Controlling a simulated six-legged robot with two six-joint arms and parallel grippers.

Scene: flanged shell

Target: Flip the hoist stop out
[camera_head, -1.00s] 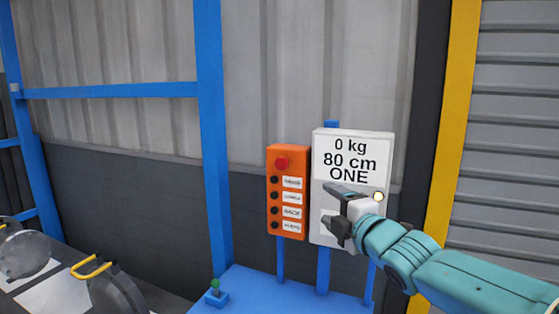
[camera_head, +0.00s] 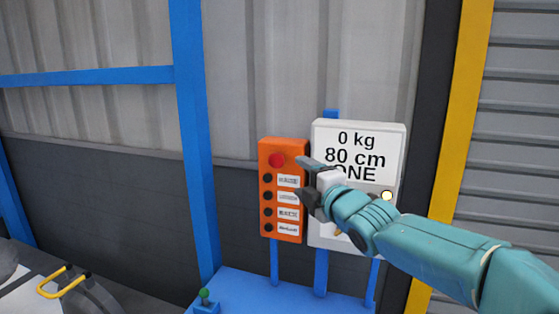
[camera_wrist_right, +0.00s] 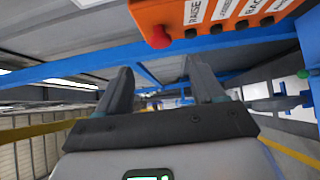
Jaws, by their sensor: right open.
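An orange control box (camera_head: 281,237) stands on a blue post, with a red round button (camera_head: 277,160) at its top and a column of black buttons with white labels below. In the right wrist view the red button (camera_wrist_right: 158,38) shows at the top, beyond and above the fingers. My right gripper (camera_head: 307,181) is open and empty, its fingers pointing left, in front of the box's right edge and the white panel. In the wrist view my right gripper (camera_wrist_right: 161,85) has nothing between its fingers. The red button is apart from the fingers in that view. My left gripper is not in view.
A white display panel (camera_head: 386,140) reading "0 kg, 80 cm" stands right of the orange box, partly hidden by my right arm. A blue platform (camera_head: 260,290) with a green-topped lever (camera_head: 205,294) lies below. A yellow handle (camera_head: 62,282) is at lower left.

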